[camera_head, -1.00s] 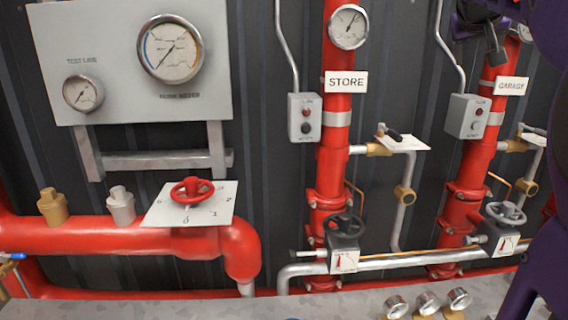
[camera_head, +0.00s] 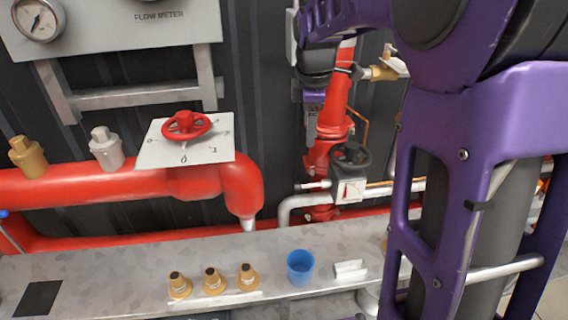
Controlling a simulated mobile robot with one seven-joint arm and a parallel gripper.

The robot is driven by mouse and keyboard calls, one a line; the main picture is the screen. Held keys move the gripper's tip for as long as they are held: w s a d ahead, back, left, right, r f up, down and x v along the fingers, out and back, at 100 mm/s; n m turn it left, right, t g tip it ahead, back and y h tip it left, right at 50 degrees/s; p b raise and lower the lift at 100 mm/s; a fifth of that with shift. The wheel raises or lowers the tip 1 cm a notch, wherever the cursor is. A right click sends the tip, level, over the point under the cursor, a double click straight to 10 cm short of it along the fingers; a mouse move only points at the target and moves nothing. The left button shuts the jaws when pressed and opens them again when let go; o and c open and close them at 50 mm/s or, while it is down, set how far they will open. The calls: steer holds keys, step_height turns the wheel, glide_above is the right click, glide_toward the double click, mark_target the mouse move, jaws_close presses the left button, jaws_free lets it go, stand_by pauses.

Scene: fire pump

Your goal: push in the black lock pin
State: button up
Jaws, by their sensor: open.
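The store valve (camera_head: 349,187) has a grey-black handwheel (camera_head: 351,157) on top and a white dial plate. A thin silver rod with a dark tip (camera_head: 299,187) sticks out from its left side. It may be the lock pin; it is too small to be sure. My gripper (camera_head: 314,104) is at the upper middle, in front of the red store pipe (camera_head: 336,107), above and apart from this valve. My wrist and arm hide much of it, and its fingertips do not show clearly.
A red handwheel (camera_head: 186,125) sits on a white plate over the red pipe to the left. The grey ledge below holds several brass fittings (camera_head: 211,281), a blue cup (camera_head: 300,267) and a white block (camera_head: 350,270). My purple arm covers the right side.

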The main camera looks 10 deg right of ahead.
mark_target(295, 184)
steer(key=shift+n+g+y, duration=0.3)
steer(key=shift+n+g, duration=0.1)
steer(key=shift+n, duration=0.5)
steer(key=w+f+b, duration=0.1)
steer(key=f, duration=0.5)
steer(key=a+f+b, duration=0.1)
steer(key=f, duration=0.5)
steer(key=w+a+f+b, duration=0.1)
steer(key=f, duration=0.6)
steer(key=shift+w+a, duration=0.15)
steer(key=shift+w, duration=0.2)
jaws_close()
